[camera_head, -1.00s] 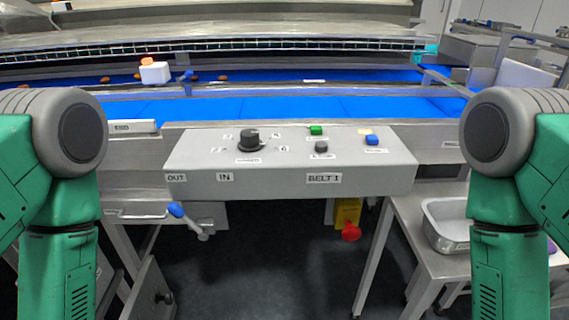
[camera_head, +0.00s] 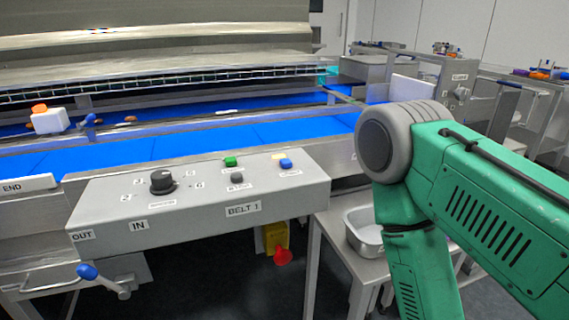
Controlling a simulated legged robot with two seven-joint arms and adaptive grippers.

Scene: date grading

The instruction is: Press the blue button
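The blue button (camera_head: 285,163) sits at the right end of the top of a grey control box (camera_head: 199,199) labelled BELT 1. A green button (camera_head: 231,162) and a grey button (camera_head: 237,178) are to its left, and a black knob (camera_head: 162,182) is further left. My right arm stands to the right of the box, apart from it; its gripper is out of the picture. My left arm and gripper are not in view.
The blue conveyor belt (camera_head: 205,143) runs behind the box. A red knob (camera_head: 283,256) on a yellow plate hangs below the box. A blue-tipped lever (camera_head: 87,271) is at lower left. A metal tray (camera_head: 362,236) stands on a side table beside my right arm.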

